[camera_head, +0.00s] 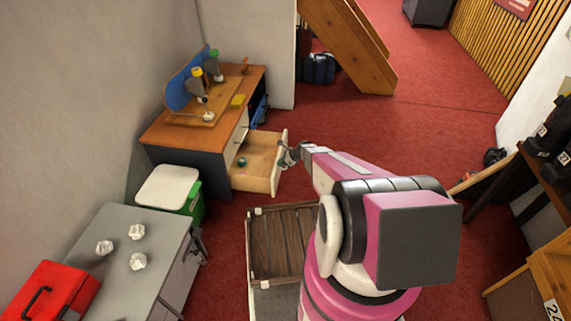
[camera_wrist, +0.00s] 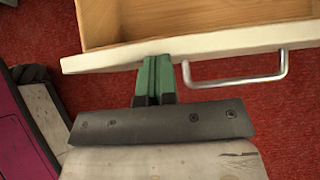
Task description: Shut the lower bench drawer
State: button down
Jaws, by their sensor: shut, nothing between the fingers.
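The lower bench drawer (camera_head: 258,165) is pulled out from the wooden-topped binding bench (camera_head: 216,122) in the head view. It has a pale front and a wooden inside with a small green item in it. In the wrist view the drawer front (camera_wrist: 200,44) crosses the top, with its metal bar handle (camera_wrist: 240,80) at the right. My gripper (camera_head: 291,155) is at the outer side of the drawer front. In the wrist view my green fingers (camera_wrist: 155,75) are shut and empty, with their tips at the front's edge, left of the handle. I cannot tell whether they touch it.
A white-lidded green bin (camera_head: 168,187) stands left of the drawer. A grey cabinet (camera_head: 150,232) with crumpled white pieces and a red toolbox (camera_head: 50,290) is at the front left. A slatted wooden crate (camera_head: 282,243) is beside my arm. Red floor right of the drawer is clear.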

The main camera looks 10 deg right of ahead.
jog(key=w+a, duration=0.3)
jog(key=a, duration=0.6)
jog(key=w+a, duration=0.3)
jog(key=a, duration=0.7)
jog(key=shift+w+a, duration=0.2)
jog(key=shift+a, duration=0.1)
jog(key=s+d+f+v, duration=0.1)
jog(key=d+f+v, duration=0.1)
jog(key=v, duration=1.1)
jog(key=a+f+n, duration=0.9)
jog(key=a+n, duration=0.2)
jog(key=n, duration=0.7)
jog(key=shift+w, duration=0.2)
